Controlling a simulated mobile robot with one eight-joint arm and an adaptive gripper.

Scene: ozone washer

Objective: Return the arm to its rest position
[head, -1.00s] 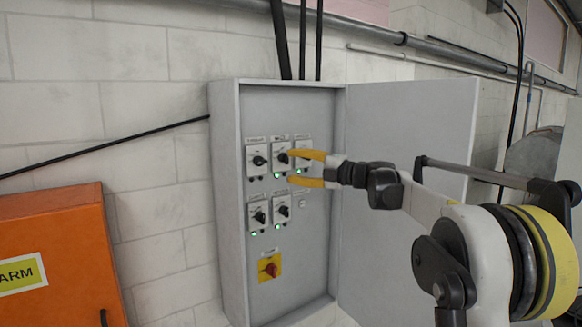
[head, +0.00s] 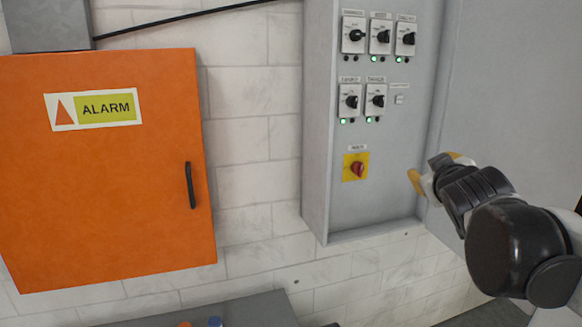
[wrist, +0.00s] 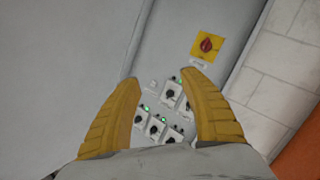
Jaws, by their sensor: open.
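My gripper (head: 434,172) has yellow fingers and is at the right in the head view, in front of the lower right part of the open grey control cabinet (head: 318,170). My arm reaches in from the right edge. In the wrist view my gripper (wrist: 163,95) is open, with nothing between its fingers. The cabinet's switches show beyond the fingers, apart from them. Part of the gripper is hidden by my wrist in the head view.
An orange alarm box (head: 100,220) hangs on the white wall at left. The cabinet holds several black rotary switches and a red knob (head: 357,169) on a yellow plate. Its open door (head: 505,100) is behind my arm. A grey surface (head: 240,312) lies below.

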